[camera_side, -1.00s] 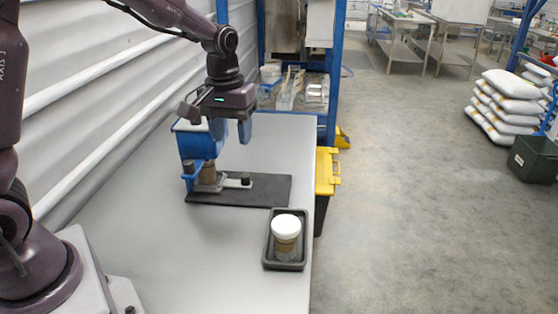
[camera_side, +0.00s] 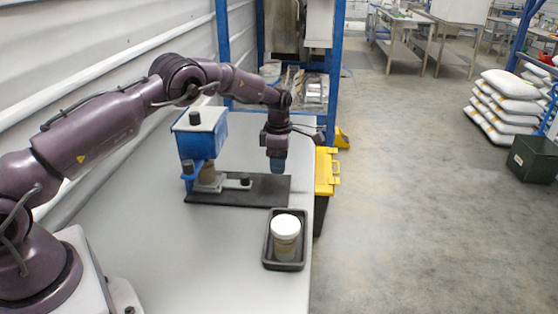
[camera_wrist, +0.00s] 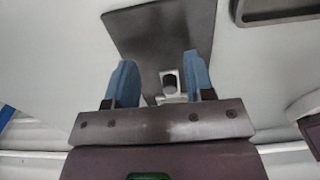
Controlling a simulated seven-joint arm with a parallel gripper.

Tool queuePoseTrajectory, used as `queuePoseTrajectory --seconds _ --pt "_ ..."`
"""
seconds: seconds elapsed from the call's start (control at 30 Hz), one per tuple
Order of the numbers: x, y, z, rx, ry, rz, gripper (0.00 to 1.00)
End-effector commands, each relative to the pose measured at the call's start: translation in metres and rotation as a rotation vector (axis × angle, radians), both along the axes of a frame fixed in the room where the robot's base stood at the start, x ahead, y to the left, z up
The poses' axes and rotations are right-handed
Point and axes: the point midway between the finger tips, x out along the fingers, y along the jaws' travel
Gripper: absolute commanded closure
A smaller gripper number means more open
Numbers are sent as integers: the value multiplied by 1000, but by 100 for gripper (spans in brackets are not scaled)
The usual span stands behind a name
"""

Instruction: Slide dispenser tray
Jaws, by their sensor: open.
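The blue dispenser (camera_side: 205,135), with a pale top and a dark knob, stands on a black mat (camera_side: 265,199) on the table. Its grey sliding tray (camera_side: 232,184) sticks out to the right at the bottom and carries a small black knob (camera_side: 245,181). A brown cup (camera_side: 208,173) seems to sit at the tray's inner end. My gripper (camera_side: 277,168) points down over the mat, right of the knob. In the wrist view my gripper (camera_wrist: 160,60) has its blue fingers apart, with the tray knob (camera_wrist: 171,80) showing between them in the picture, apart from both.
A white-lidded jar (camera_side: 285,231) stands in a dark open tray (camera_side: 269,254) at the table's right edge, nearer the side camera. A yellow-lidded box (camera_side: 326,170) stands beside the table. The front left tabletop is clear.

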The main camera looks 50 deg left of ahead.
Motion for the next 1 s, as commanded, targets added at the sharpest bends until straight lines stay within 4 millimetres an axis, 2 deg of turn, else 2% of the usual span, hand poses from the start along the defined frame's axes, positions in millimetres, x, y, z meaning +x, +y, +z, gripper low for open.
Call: queuePoseTrajectory --seconds 0.17,0.77,1.0 --pt "-8 8 1 0 0 12 51" --pt "-68 66 1 1 -1 11 51" --pt "-68 66 -30 1 1 7 51"
